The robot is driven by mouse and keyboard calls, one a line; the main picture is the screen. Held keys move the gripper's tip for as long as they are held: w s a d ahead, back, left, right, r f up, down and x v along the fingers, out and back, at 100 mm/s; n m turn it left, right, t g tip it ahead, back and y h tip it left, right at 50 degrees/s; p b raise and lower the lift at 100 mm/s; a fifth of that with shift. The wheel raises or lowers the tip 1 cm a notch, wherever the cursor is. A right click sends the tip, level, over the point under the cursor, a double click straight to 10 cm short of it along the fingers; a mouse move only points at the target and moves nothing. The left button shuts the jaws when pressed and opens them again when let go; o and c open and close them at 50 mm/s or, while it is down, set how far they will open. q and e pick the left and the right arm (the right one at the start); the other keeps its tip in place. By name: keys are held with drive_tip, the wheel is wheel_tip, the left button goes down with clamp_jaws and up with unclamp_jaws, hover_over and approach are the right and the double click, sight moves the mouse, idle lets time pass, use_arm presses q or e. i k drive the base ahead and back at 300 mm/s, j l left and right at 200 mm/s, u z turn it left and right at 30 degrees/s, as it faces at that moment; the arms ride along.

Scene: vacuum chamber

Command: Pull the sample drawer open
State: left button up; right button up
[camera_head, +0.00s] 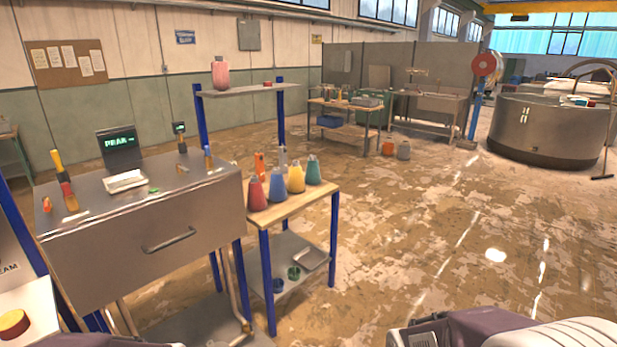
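A grey metal cabinet (205,195) stands at the left in the head view. Its broad plain front carries a horizontal bar handle (168,240). The front looks flush with the body, with no gap visible. Neither gripper's fingers show. A purple and pale part of my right arm shows at the bottom right edge, well apart from the handle. Nothing of mine touches the handle.
A small monitor (120,146) and several small tools stand on the cabinet. To its right is a blue-legged wooden table (318,196) with several coloured flasks. A yellow-topped red button (13,324) is at bottom left.

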sight(98, 264)
drive_tip(key=i+j+z, duration=0.15)
drive_tip(key=i+j, duration=0.3)
drive_tip(key=i+j+z, duration=0.1)
drive_tip(key=i+j, duration=0.3)
drive_tip(key=j, duration=0.1)
